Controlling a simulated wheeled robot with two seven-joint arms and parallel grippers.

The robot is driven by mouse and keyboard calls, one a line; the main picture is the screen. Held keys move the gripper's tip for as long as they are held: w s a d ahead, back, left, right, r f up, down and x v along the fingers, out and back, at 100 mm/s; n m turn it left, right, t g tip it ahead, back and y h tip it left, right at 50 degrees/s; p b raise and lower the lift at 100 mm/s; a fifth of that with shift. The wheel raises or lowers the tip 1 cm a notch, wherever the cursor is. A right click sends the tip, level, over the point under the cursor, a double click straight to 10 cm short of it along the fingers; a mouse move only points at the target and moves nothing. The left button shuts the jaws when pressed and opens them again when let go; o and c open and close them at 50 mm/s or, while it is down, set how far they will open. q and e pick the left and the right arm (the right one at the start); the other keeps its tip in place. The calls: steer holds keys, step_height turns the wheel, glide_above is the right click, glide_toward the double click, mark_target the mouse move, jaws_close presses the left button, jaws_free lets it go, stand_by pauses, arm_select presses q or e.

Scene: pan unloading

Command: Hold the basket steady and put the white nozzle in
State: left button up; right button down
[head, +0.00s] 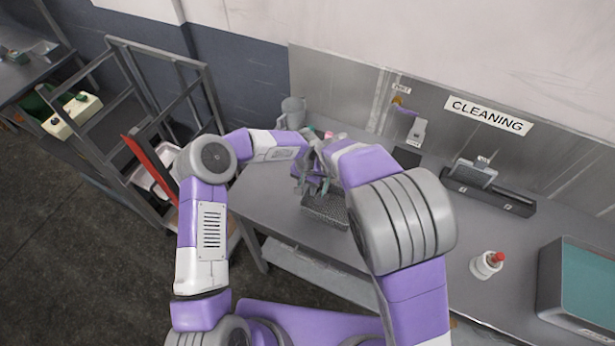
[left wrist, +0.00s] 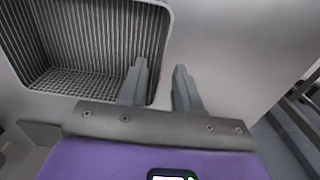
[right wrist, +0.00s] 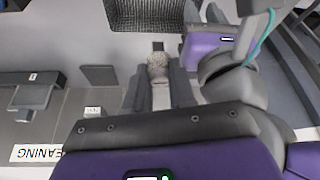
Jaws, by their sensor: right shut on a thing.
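The dark mesh basket (head: 322,210) stands on the bench, partly hidden by my arms in the head view. It also shows in the left wrist view (left wrist: 90,42) and at the top of the right wrist view (right wrist: 120,14). My left gripper (left wrist: 160,68) is open at the basket's side rim, one finger over the basket and the other outside; contact cannot be told. My right gripper (right wrist: 157,70) is shut on a pale piece with a grainy grey end, apparently the white nozzle (right wrist: 157,62). It is outside the basket, apart from it in the picture.
A grey holder (head: 488,190) lies below the CLEANING sign (head: 489,114). A grey jug (head: 293,112) stands behind my arms. A metal cart is left.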

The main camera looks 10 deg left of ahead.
mark_target(308, 197)
arm_select(q)
steer(key=shift+f, duration=1.8)
jaws_close()
arm_select(e)
step_height(308, 197, down, 9)
